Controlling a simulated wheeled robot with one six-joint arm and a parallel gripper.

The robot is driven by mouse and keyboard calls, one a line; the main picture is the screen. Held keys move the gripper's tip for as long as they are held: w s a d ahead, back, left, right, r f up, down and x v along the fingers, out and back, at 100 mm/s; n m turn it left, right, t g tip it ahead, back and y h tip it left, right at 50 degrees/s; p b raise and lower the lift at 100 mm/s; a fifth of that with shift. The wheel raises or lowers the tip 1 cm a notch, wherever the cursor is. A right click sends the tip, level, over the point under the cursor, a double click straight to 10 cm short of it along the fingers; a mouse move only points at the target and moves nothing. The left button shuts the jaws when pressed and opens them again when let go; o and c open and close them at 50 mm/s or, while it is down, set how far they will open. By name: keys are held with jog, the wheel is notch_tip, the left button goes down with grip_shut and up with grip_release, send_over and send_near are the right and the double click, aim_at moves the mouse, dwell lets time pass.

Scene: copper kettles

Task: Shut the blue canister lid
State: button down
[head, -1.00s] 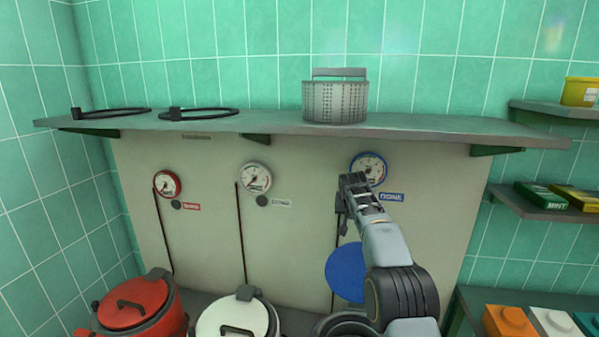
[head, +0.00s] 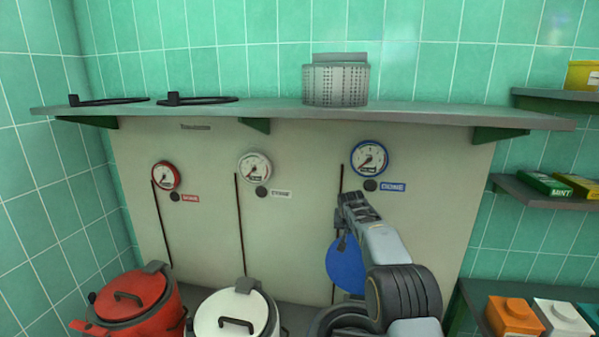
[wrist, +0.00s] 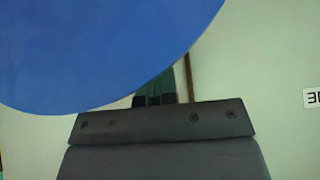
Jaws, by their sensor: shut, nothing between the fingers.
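The blue lid (head: 345,268) stands raised, its flat disc facing me, at the back of a dark-rimmed canister (head: 335,317). The canister is open at the bottom of the head view and partly hidden by my arm. My gripper (head: 341,243) is shut and empty by the upper part of the lid, and my arm covers the lid's right side. In the wrist view the lid (wrist: 90,45) fills the upper left. Its edge overlaps my gripper's fingers (wrist: 157,94), so their far ends are partly hidden. I cannot tell whether they touch.
A red-lidded kettle (head: 130,297) and a white-lidded one (head: 232,315) stand to the left. A shelf (head: 420,114) with a perforated basket (head: 336,84) runs above. The backboard carries a blue-rimmed gauge (head: 369,158). Side shelves with boxes (head: 575,184) are at right.

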jog(key=shift+s+f, duration=0.25)
jog(key=shift+f, duration=0.6)
jog(key=shift+s+a+f+b, duration=0.1)
jog(key=shift+s+b, duration=0.2)
jog(key=shift+b, duration=0.55)
jog(key=s+a+b, duration=0.2)
jog(key=s+b, duration=0.9)
jog(key=b, duration=0.2)
jog(key=shift+s+a+f+b, duration=0.15)
jog(key=shift+s+f+b, duration=0.1)
jog(key=shift+f+b, duration=0.15)
jog(key=shift+f, duration=0.1)
jog(key=s+a+f+b, duration=0.1)
jog(key=s+f+b, duration=0.5)
jog(key=b, duration=0.5)
jog(key=shift+s+a+f, duration=0.3)
jog(key=shift+s+f, duration=0.05)
jog(key=shift+s, duration=0.6)
jog(key=shift+r, duration=0.1)
